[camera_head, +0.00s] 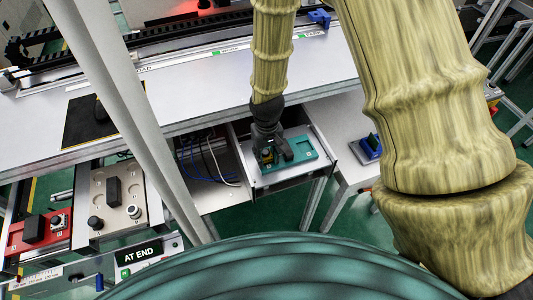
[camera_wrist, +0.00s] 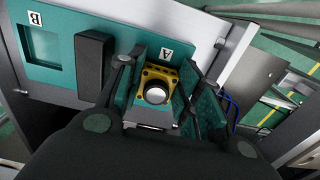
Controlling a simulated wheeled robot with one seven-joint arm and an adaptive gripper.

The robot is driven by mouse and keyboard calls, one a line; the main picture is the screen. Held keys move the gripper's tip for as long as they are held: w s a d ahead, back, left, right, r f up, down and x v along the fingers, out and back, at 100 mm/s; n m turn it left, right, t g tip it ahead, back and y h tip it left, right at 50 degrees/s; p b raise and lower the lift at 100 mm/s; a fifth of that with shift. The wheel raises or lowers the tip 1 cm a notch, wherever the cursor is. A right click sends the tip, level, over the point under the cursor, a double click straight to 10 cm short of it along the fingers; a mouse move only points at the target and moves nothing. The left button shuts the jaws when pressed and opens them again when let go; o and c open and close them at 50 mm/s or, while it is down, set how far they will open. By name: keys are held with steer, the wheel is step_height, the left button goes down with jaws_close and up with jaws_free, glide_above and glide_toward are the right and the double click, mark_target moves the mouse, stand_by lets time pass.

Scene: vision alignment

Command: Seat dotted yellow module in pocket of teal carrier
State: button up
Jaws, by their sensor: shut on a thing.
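The yellow module (camera_wrist: 150,74), with dark dots on its face and a round pale lens, sits between the fingers of my gripper (camera_wrist: 160,88) in the wrist view. My gripper is shut on it. The teal carrier (camera_wrist: 65,76) lies under and beyond it, with an open square pocket by label B and a label A just beyond the module. I cannot tell whether the module rests in a pocket at A or is held above it. In the head view my gripper (camera_head: 272,152) points down at the left part of the carrier (camera_head: 303,150), mostly hiding the module.
A black upright block (camera_wrist: 93,62) stands on the carrier between A and B, close to a finger. The carrier lies in a pale open drawer with raised walls (camera_head: 329,150). Blue and white cables (camera_head: 208,160) lie to its left. A blue item (camera_head: 366,149) stands on the right-hand table.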

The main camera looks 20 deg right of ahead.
mark_target(266, 158)
steer(key=shift+f, duration=0.2)
steer(key=o, duration=1)
steer(key=shift+o, duration=0.2)
step_height(266, 158, up, 12)
steer(key=b, duration=0.2)
steer(key=shift+r+b, duration=0.15)
steer(key=shift+b, duration=0.25)
steer(key=shift+a, duration=0.1)
